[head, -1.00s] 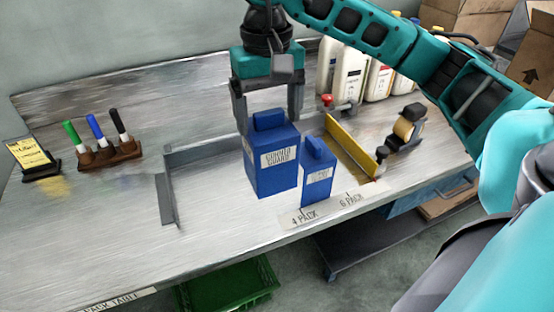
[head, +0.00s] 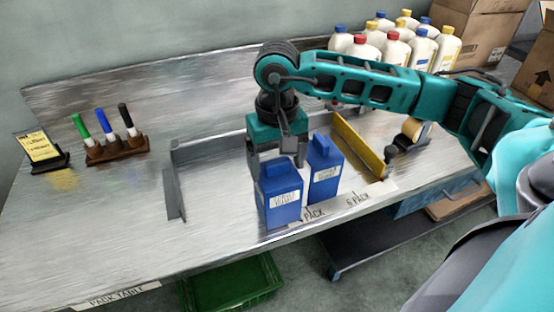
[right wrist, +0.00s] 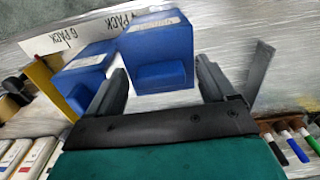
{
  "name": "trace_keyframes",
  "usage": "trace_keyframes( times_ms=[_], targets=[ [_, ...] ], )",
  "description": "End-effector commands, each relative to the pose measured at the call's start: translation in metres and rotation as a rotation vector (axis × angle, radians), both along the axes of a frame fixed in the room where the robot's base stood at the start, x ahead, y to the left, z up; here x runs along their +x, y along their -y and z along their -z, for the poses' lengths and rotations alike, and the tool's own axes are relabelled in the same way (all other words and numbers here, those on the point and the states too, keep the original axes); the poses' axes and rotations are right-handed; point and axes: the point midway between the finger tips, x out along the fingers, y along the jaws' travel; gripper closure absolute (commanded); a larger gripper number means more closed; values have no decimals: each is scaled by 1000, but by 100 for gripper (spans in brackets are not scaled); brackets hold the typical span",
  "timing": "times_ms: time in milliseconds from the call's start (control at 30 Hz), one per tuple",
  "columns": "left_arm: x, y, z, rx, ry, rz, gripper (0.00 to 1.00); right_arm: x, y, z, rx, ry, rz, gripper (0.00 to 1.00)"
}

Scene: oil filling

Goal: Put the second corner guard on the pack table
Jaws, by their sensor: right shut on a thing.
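Two blue block-shaped corner guards with white labels show in the head view. My right gripper (head: 278,160) is shut on the nearer, left one (head: 281,200), which is upright by the pack table's (head: 120,235) front edge. I cannot tell whether its base touches the table. The other guard (head: 326,172) stands upright just right of it and slightly farther back. In the right wrist view, the held guard (right wrist: 158,55) is between the two fingers (right wrist: 163,88), and the other guard (right wrist: 82,68) is left of it, close by. My left gripper is out of view.
A grey angled guide (head: 173,195) stands left of the guards, and a yellow rail (head: 358,146) right. A tape dispenser (head: 408,138), marker holder (head: 118,150) and note stand (head: 44,155) are on the table. Several bottles (head: 395,50) stand behind. A green crate (head: 232,285) is below.

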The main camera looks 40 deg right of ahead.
Motion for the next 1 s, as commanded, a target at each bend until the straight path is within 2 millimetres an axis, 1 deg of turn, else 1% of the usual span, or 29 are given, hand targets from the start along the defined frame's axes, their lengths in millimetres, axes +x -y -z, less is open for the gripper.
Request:
trace_keyframes(
  times_ms=[167, 200, 333, 567, 700, 767, 1000],
  targets=[
    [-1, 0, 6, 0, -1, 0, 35, 0, 0, 4, 1, 1, 0, 64],
    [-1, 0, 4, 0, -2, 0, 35, 0, 0, 3, 1, 0, 0, 13],
    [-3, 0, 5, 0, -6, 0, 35, 0, 0, 2, 0, 0, 0, 1],
    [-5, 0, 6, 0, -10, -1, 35, 0, 0, 2, 0, 0, 0, 0],
    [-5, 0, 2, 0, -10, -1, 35, 1, 0, -5, 1, 2, 0, 0],
    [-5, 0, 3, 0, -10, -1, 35, 1, 0, -14, 1, 3, -1, 0],
    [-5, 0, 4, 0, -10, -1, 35, 1, -1, -67, 2, 6, 0, 0]
  ],
)
